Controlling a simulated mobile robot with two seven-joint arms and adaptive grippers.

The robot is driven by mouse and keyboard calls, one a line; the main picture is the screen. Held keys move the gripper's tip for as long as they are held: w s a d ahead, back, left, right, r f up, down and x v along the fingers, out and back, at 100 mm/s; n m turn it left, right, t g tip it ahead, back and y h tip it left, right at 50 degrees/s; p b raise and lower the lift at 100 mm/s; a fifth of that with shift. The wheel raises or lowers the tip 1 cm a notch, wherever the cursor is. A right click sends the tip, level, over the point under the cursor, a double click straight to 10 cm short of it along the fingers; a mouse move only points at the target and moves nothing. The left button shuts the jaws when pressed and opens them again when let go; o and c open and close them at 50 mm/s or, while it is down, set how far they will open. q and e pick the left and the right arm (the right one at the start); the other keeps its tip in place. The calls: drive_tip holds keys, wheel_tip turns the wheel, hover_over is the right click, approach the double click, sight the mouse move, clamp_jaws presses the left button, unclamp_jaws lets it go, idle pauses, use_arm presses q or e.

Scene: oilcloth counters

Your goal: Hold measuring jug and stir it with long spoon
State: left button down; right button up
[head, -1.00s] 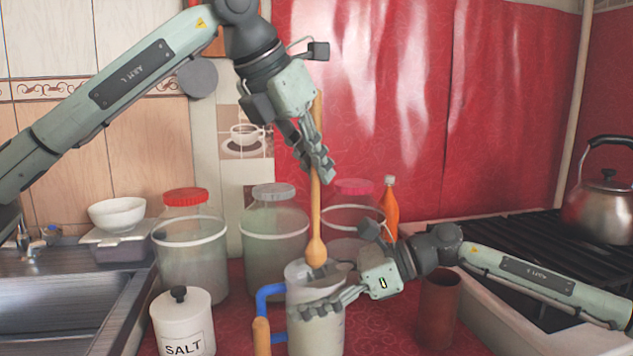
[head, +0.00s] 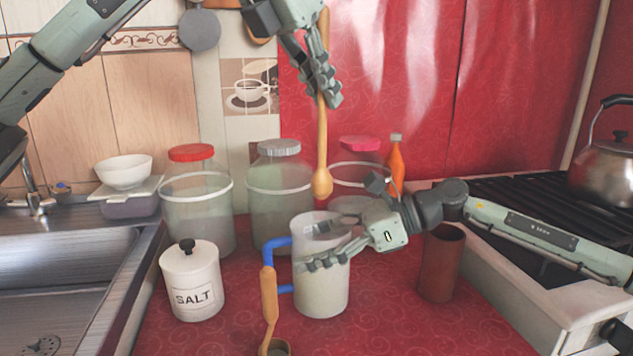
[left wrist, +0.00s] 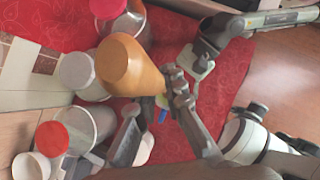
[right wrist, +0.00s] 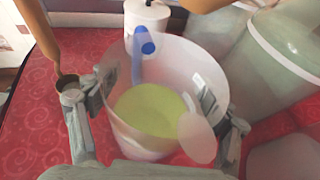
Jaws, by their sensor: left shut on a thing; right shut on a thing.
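A wooden long spoon (head: 322,140) hangs upright, bowl down, from my left gripper (head: 325,90), which is shut on its handle. In the head view its bowl shows just above the measuring jug's back rim, not inside the jug. The measuring jug (head: 322,292) is pale and translucent with a blue handle and stands upright. My right gripper (head: 335,240) is shut around the jug's upper wall from the right. In the right wrist view the jug (right wrist: 195,65) holds yellow-green liquid. In the left wrist view the spoon's wooden end (left wrist: 125,65) looms large and hides much of the jug.
A salt canister (head: 192,283) and a small pot with a wooden handle (head: 269,295) stand left of the jug. Lidded jars (head: 195,210) and an orange bottle (head: 396,165) stand behind. A brown cylinder (head: 441,265) and the stove (head: 520,230) are at the right, the sink at the left.

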idle(0.4)
drive_tip(key=o, duration=1.9)
drive_tip(key=shift+d, duration=0.1)
